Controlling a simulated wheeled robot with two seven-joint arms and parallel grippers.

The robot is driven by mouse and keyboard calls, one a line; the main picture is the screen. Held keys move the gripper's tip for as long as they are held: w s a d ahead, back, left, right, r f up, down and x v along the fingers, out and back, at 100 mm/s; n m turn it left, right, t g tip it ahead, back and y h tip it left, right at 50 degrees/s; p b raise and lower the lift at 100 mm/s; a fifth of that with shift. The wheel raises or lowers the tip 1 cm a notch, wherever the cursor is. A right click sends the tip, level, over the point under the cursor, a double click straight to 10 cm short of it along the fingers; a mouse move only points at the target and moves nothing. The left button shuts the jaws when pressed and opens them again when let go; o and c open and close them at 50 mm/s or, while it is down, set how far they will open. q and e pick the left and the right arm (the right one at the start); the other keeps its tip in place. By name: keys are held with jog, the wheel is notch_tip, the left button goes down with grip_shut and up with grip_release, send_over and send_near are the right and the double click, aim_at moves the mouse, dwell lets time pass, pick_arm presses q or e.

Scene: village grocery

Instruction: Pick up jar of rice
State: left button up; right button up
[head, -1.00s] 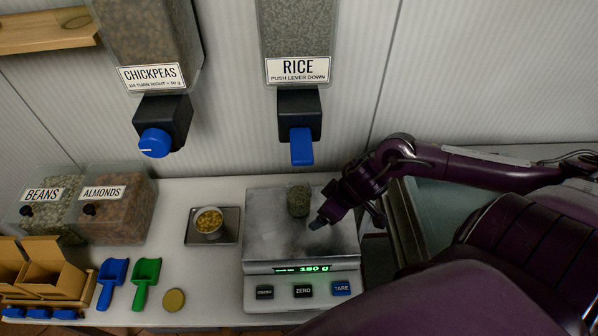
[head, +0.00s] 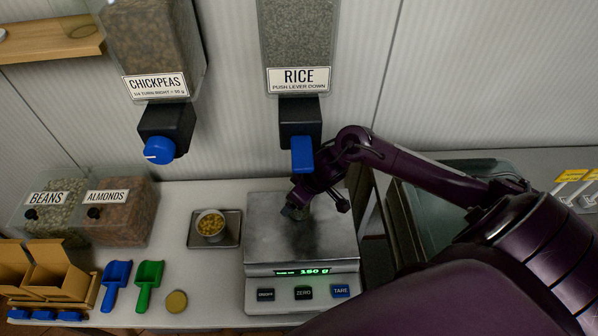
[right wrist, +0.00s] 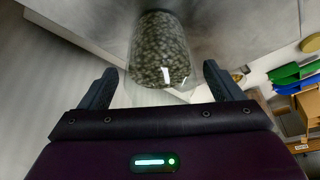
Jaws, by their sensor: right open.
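The jar of rice (right wrist: 160,52) is a clear jar full of pale greenish grains. It stands on the steel plate of the scale (head: 268,230), under the rice dispenser; the scale display reads 150 g. In the head view my right gripper (head: 295,212) is at the jar and covers much of it. In the right wrist view the gripper (right wrist: 158,84) is open, with one finger on each side of the jar's near end. Clear gaps show between the fingers and the glass. My left gripper is not in view.
The rice dispenser's blue lever (head: 302,155) hangs just above my right gripper. A cup of chickpeas (head: 211,224) sits on a small tray (head: 233,240) left of the scale. Scoops (head: 148,284), a round lid (head: 176,302) and bins (head: 120,222) stand further left.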

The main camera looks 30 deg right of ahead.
jog(key=shift+f, duration=0.4)
jog(key=shift+s, duration=0.1)
jog(key=shift+c, duration=0.4)
jog(key=c, duration=1.2)
jog(key=shift+d+r, duration=0.1)
jog(key=shift+r, duration=0.05)
